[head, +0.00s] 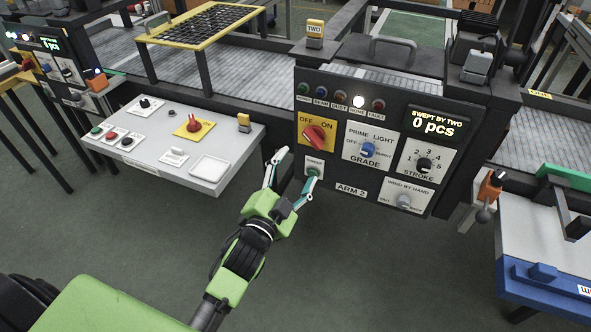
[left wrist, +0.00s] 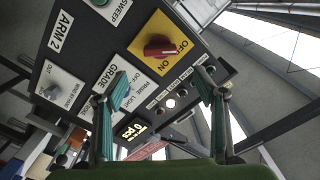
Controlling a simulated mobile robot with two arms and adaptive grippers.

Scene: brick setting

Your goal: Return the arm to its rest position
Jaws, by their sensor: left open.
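My left gripper (head: 293,178) is open and empty in the head view, in front of the lower left corner of the ARM 2 control panel (head: 333,105). One fingertip lies close to the green sweep button (head: 314,172) in the picture; I cannot tell whether they touch. In the left wrist view, my two teal fingers (left wrist: 162,90) are spread apart with the panel beyond them. The red OFF/ON knob (left wrist: 162,50) sits on its yellow plate there. My green left arm (head: 245,255) reaches up from the lower left. My right gripper is in neither view.
A grey side console (head: 215,182) with buttons and switches stands left of my gripper. A conveyor (head: 250,75) runs behind. A blue-edged table (head: 545,270) with an orange fixture (head: 490,187) stands at right. The floor (head: 390,265) in front of the panel is clear.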

